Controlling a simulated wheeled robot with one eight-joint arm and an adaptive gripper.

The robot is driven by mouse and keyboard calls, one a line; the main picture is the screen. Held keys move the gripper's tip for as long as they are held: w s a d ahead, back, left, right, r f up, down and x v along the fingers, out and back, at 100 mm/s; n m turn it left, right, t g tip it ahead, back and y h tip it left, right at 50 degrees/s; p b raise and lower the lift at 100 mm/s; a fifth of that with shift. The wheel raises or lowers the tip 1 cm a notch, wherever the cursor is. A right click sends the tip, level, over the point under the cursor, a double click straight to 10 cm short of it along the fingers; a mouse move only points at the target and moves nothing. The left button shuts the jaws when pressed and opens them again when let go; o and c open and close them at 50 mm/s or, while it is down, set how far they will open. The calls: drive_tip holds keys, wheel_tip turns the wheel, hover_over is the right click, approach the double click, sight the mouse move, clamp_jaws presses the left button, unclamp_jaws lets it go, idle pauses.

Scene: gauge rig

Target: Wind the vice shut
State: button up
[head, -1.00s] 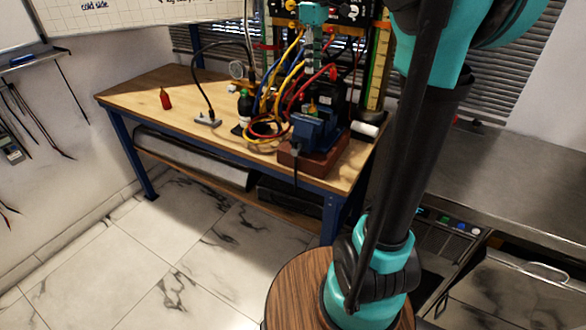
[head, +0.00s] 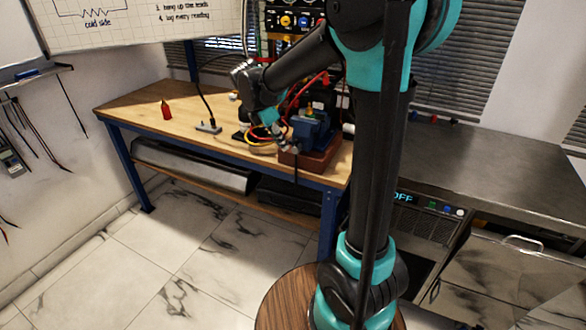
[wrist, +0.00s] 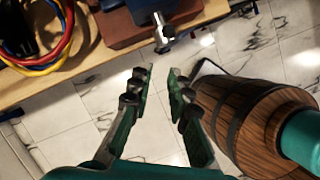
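The blue vice (head: 312,128) stands on a red-brown block (head: 318,158) at the front right of the wooden workbench. Its dark handle bar (head: 296,165) hangs down at the front. In the wrist view the grey screw end and bar (wrist: 160,32) stick out past the edge of the red-brown block (wrist: 122,22). My gripper (wrist: 158,80) is open and empty, with its fingertips apart and short of the bar. In the head view my gripper (head: 284,144) is just left of the vice. The vice jaws are not clear in either view.
Red and yellow cables (wrist: 42,52) lie on the bench (head: 150,98) left of the vice. A red bottle (head: 166,110) stands at the bench's left. A steel counter (head: 470,165) is at the right. Tiled floor (head: 190,260) is clear in front.

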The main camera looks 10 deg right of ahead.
drive_tip(key=x, duration=1.3)
drive_tip(key=shift+f, duration=0.2)
drive_tip(key=shift+c, duration=0.6)
clamp_jaws()
